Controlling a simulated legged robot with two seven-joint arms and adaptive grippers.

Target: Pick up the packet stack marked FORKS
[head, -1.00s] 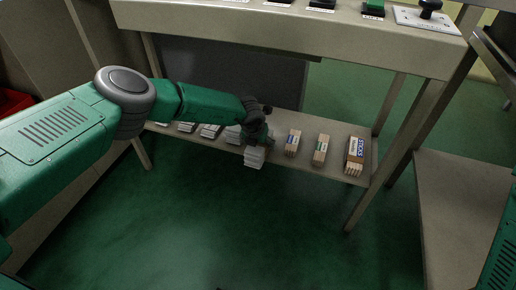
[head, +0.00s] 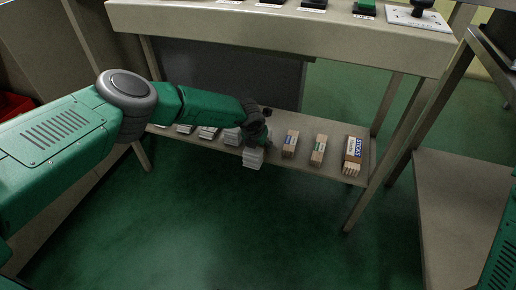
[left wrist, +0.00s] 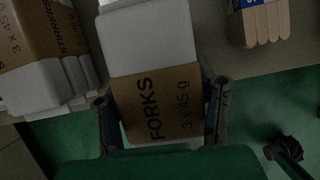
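The packet stack marked FORKS (left wrist: 157,103) has a brown paper band around white packets. In the left wrist view it lies between the two fingers of my left gripper (left wrist: 163,117), which press on the band's sides. In the head view the white stack (head: 253,159) sticks out past the shelf's front edge, below my left gripper (head: 256,138). My gripper hides its back part, and I cannot tell whether it still touches the shelf.
A stack marked STIRRERS (left wrist: 40,45) lies close on the left. Banded wooden stick bundles (left wrist: 264,22) lie to the right on the low shelf (head: 335,165), along with a STICKS pack (head: 353,155). A counter (head: 290,30) overhangs the shelf. The green floor in front is clear.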

